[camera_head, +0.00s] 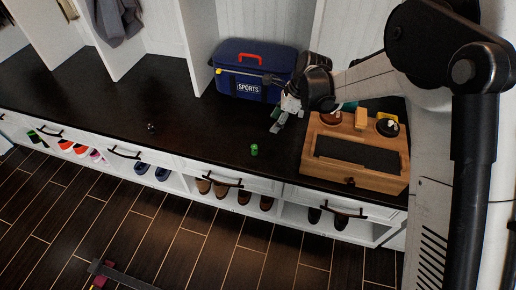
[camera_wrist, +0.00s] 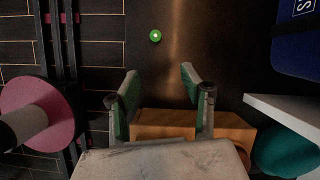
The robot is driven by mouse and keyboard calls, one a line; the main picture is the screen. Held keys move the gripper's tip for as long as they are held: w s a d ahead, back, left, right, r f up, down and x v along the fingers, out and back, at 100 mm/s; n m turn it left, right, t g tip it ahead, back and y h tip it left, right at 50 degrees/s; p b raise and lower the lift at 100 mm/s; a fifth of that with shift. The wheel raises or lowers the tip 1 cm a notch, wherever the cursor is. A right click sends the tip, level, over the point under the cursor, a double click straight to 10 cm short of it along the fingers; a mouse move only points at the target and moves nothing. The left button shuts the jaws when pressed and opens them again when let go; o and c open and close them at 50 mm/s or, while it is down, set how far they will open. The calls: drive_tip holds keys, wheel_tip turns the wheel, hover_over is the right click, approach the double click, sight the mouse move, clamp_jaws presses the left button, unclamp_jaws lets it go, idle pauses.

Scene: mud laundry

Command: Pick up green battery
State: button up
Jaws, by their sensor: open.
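The green battery (camera_head: 254,149) stands on the dark bench top near its front edge, left of the wooden box. In the wrist view the green battery (camera_wrist: 155,36) shows as a small green round end with a pale centre, on bare dark surface. My gripper (camera_head: 277,122) is above the bench, behind and to the right of the battery in the head view. In the wrist view my gripper (camera_wrist: 158,75) has its two fingers spread apart with nothing between them, and the battery lies beyond the fingertips, apart from them.
A wooden box (camera_head: 312,156) with a brush and tins is right of the battery. A blue sports bag (camera_head: 226,83) stands at the back. A small dark object (camera_head: 151,128) lies farther left. Shoe cubbies are below the front edge. The bench around the battery is clear.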

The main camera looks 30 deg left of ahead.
sight(255, 146)
drive_tip(key=x, duration=0.4)
drive_tip(key=b+x, duration=0.1)
drive_tip(key=x, duration=0.3)
drive_tip(key=b+x, duration=0.1)
drive_tip(key=x, duration=0.3)
drive_tip(key=shift+s+a+r, duration=0.25)
drive_tip(key=shift+s+a, duration=0.1)
drive_tip(key=shift+b+x, duration=1.05)
drive_tip(key=shift+x, duration=1.75)
drive_tip(key=shift+s+d, duration=0.1)
drive_tip(key=shift+s, duration=0.05)
clamp_jaws()
